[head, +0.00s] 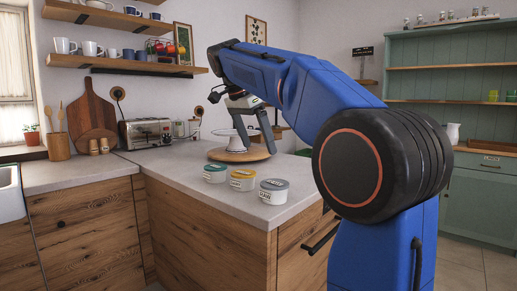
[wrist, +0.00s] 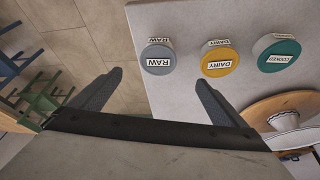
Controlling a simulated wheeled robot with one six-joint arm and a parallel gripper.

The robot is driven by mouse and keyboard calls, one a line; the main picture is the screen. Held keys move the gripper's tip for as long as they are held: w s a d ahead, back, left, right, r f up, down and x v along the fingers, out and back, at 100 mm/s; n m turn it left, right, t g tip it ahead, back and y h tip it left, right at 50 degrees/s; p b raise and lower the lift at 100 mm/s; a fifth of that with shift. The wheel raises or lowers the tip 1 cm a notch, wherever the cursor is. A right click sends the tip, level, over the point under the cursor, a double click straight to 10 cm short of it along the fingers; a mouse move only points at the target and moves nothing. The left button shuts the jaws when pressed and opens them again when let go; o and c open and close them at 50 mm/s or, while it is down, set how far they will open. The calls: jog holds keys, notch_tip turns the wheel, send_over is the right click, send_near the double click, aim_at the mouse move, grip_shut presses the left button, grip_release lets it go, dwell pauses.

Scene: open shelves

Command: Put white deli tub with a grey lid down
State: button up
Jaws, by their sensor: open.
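The white deli tub with a grey lid (head: 273,192) stands upright on the counter near its front corner, labelled RAW. In the wrist view its grey lid (wrist: 157,59) lies ahead of the fingertips, with no contact visible. My gripper (head: 258,146) is open and empty, above the counter behind the tub in the head view. In the wrist view my gripper (wrist: 158,77) has its two fingers spread wide with nothing between them.
A yellow-lidded tub (head: 242,180) and a teal-lidded tub (head: 214,173) stand in a row to the left. A round wooden board (head: 218,155) with a white stand (head: 236,143) is behind. The counter edge (head: 277,225) is close to the grey-lidded tub. A toaster (head: 146,133) stands farther back.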

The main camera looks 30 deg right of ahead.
jog(key=shift+r, duration=0.15)
jog(key=s+a+f+n+t+y, duration=0.2)
jog(key=s+a+f+n, duration=0.2)
jog(key=s+f+n, duration=0.5)
jog(key=s+f, duration=0.5)
jog(key=s, duration=0.1)
jog(key=shift+a+f, duration=0.15)
jog(key=shift+f, duration=0.15)
jog(key=s+a+f+n+y, duration=0.1)
jog(key=s+f+n, duration=0.1)
jog(key=s+f, duration=0.3)
jog(key=s+a+f+n+t, duration=0.1)
jog(key=s+a+f+n, duration=0.1)
jog(key=s+f, duration=0.3)
jog(key=s+a+f+n+t+y, duration=0.1)
jog(key=s+f+n, duration=0.2)
jog(key=f, duration=0.8)
jog(key=shift+s+a+f+n+y, duration=0.15)
jog(key=shift+s, duration=0.3)
jog(key=shift+s+a+f+n+y, duration=0.15)
jog(key=shift+s, duration=0.3)
jog(key=shift+c, duration=0.4)
